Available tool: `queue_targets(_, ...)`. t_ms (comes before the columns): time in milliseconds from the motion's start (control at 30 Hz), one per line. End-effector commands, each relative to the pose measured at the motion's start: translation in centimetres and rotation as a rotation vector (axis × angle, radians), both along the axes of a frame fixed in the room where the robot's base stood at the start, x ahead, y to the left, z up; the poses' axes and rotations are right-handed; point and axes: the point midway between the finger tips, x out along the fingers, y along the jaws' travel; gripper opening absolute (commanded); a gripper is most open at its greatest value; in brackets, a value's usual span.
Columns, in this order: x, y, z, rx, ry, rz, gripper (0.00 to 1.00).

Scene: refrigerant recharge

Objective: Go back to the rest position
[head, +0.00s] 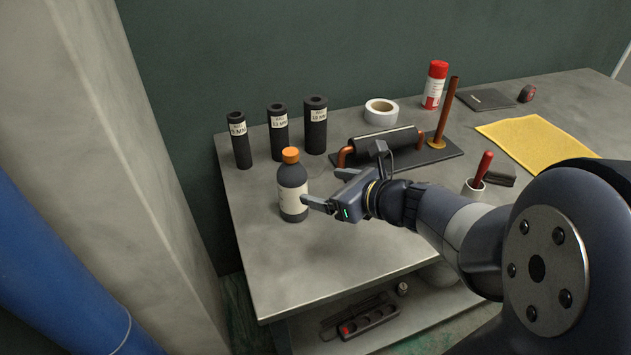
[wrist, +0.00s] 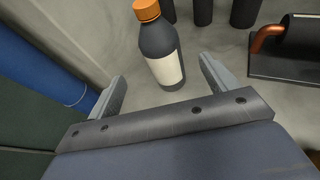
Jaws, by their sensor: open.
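My gripper (head: 326,190) is open and empty above the grey workbench, just right of a dark bottle (head: 291,196) with an orange cap and a pale label. The bottle stands upright on the bench. In the wrist view, my gripper's two fingers (wrist: 163,85) are spread wide, and the bottle (wrist: 159,50) stands beyond and between them. I cannot tell from these views whether a finger touches the bottle.
Three black tubes (head: 278,132) stand behind the bottle. A copper pipe fixture (head: 385,142), white tape roll (head: 381,111), red-and-white can (head: 434,85), red-handled tool (head: 482,167) and yellow cloth (head: 540,140) lie to the right. The bench's front left is clear.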

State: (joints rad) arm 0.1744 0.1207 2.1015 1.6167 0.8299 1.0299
Motion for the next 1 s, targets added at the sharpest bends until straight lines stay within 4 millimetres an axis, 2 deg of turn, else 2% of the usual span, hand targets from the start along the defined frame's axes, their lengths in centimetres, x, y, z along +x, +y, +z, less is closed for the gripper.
queue_targets(200,-0.5,-0.5,0.3,-0.001,0.000,-0.001,0.82)
queue_targets(567,-0.2,-0.1,0.0,0.000,0.001,0.002,0.82)
queue_targets(767,1.4,1.4,-1.0,0.001,0.002,0.005,0.82)
queue_targets(1000,4.4,4.2,-2.7,0.000,0.004,0.004,0.82)
